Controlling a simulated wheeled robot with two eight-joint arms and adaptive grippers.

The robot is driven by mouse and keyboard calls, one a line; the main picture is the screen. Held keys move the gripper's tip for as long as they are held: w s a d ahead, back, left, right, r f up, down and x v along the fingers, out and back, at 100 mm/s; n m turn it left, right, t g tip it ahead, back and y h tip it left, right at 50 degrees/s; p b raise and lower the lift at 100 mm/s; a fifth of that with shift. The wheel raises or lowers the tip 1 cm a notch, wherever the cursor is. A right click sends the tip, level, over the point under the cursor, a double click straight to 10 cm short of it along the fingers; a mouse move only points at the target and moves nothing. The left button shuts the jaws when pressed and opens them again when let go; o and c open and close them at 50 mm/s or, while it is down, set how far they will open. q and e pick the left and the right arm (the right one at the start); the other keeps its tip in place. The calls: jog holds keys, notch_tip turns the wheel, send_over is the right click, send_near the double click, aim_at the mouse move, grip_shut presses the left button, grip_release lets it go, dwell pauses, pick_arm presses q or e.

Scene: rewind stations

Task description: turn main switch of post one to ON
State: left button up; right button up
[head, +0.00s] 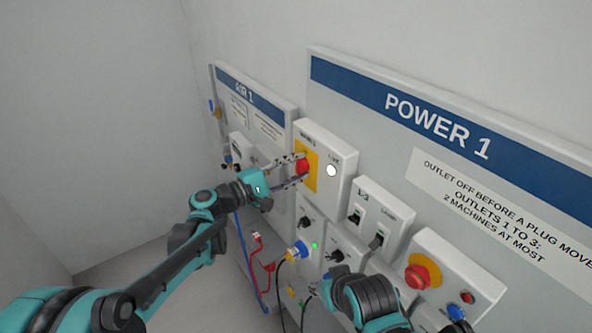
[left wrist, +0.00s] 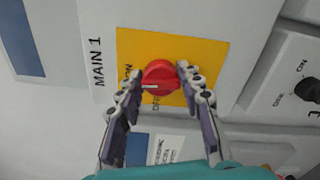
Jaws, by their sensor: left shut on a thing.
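The main switch is a red rotary knob (left wrist: 161,76) on a yellow plate (left wrist: 207,52) beside the label MAIN 1. In the head view the red knob (head: 302,167) is on the upper left box of the POWER 1 board (head: 400,150). My left gripper (head: 298,168) is shut on the knob. In the left wrist view my left gripper's fingertips (left wrist: 158,75) sit on opposite sides of it. The knob's white mark points left in that view, toward the ON side; OFF is printed below the knob. Fingers partly cover the lettering. My right gripper's fingers do not show.
A round white LIVE lamp (head: 331,170) is right of the switch. Lower are black switches, a blue plug (head: 300,249) near a green light, and a red emergency button (head: 422,275). Cables hang below. The AIR 1 board (head: 262,105) is at left. My right arm is near the lower boxes.

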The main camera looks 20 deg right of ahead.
pick_arm(q)
jog(key=shift+m, duration=0.6)
jog(key=o, duration=1.1)
jog(key=shift+o, duration=0.2)
